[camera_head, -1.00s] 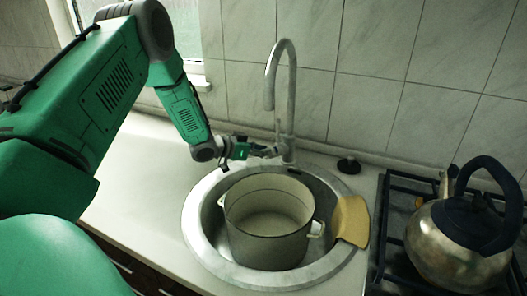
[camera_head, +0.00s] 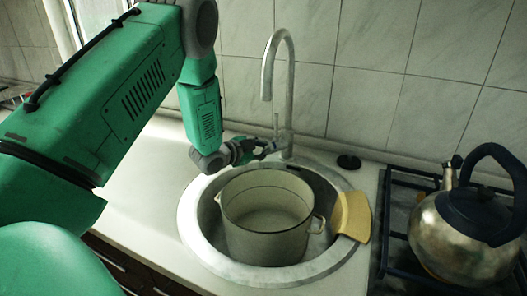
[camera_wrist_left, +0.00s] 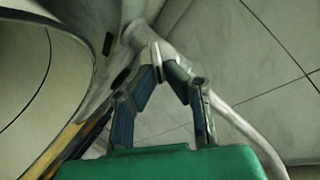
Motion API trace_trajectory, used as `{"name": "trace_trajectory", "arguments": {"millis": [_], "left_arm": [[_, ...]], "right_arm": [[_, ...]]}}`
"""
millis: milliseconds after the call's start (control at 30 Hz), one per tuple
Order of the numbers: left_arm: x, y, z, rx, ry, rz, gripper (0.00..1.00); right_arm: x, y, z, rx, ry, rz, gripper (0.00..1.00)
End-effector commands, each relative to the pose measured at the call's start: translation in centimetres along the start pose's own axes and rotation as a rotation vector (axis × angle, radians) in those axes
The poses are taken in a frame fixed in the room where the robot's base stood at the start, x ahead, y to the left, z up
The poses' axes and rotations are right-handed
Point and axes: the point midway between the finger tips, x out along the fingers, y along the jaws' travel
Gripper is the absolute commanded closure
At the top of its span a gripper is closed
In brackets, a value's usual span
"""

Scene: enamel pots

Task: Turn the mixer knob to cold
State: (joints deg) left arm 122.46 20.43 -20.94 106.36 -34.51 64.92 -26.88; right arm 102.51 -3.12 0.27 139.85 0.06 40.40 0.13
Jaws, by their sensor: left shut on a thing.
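The mixer tap (camera_head: 288,105) is a tall grey-metal curved spout at the back rim of the sink. A thin upright lever, the mixer knob (camera_head: 276,124), stands at the left of its base. My left gripper (camera_head: 272,146) reaches in from the left at the tap's base. In the left wrist view its dark fingers (camera_wrist_left: 160,60) close together on a pale metal part beside the tap body (camera_wrist_left: 137,36), which I take to be the knob. The fingers partly hide the grip. My right gripper is in neither view.
A cream pot (camera_head: 268,232) sits in the round metal sink (camera_head: 196,241), just below my gripper. A tan board (camera_head: 351,216) lies at the sink's right edge. A kettle (camera_head: 455,242) stands on the stove at right. The counter (camera_head: 150,185) left of the sink is clear.

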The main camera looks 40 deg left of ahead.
Motion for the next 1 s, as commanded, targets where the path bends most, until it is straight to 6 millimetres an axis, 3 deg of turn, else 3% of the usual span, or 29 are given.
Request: {"name": "trace_trajectory", "arguments": {"millis": [567, 600, 633, 1000], "left_arm": [[-0.07, 0.17, 0.18, 0.027, -0.004, -0.008, 1.0], [-0.07, 0.18, 0.19, 0.027, -0.004, -0.008, 0.77], [-0.07, 0.19, 0.18, 0.027, -0.004, -0.008, 0.72], [-0.39, 0.15, 0.01, 0.027, -0.002, -0.009, 0.72]], "right_arm": [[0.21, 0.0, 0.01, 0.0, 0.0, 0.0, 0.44], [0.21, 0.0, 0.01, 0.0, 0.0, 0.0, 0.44], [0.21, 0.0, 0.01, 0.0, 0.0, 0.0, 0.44], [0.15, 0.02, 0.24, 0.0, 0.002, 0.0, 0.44]]}}
